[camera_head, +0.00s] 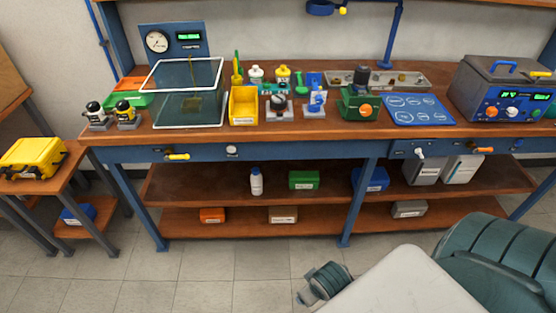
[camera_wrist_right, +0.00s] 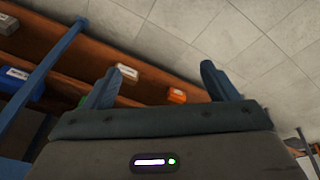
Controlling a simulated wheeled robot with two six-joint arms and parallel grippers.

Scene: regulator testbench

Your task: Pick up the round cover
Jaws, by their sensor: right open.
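I cannot pick out the round cover for certain. A green fixture (camera_head: 359,104) with a dark round top (camera_head: 361,77) and an orange knob stands on the workbench (camera_head: 215,133), and a blue mat (camera_head: 418,109) with white outlined shapes lies to its right. My right gripper (camera_head: 309,290) is low in front of the bench, well away from the bench top. In the right wrist view the right gripper (camera_wrist_right: 160,77) has its fingers wide apart, with nothing between them. My left gripper is not in view.
A clear screen with a white frame (camera_head: 155,126) stands at the bench's left, beside a yellow bin (camera_head: 243,105). Shelves below hold several boxes. A side table carries a yellow case (camera_head: 32,158). Floor in front is clear.

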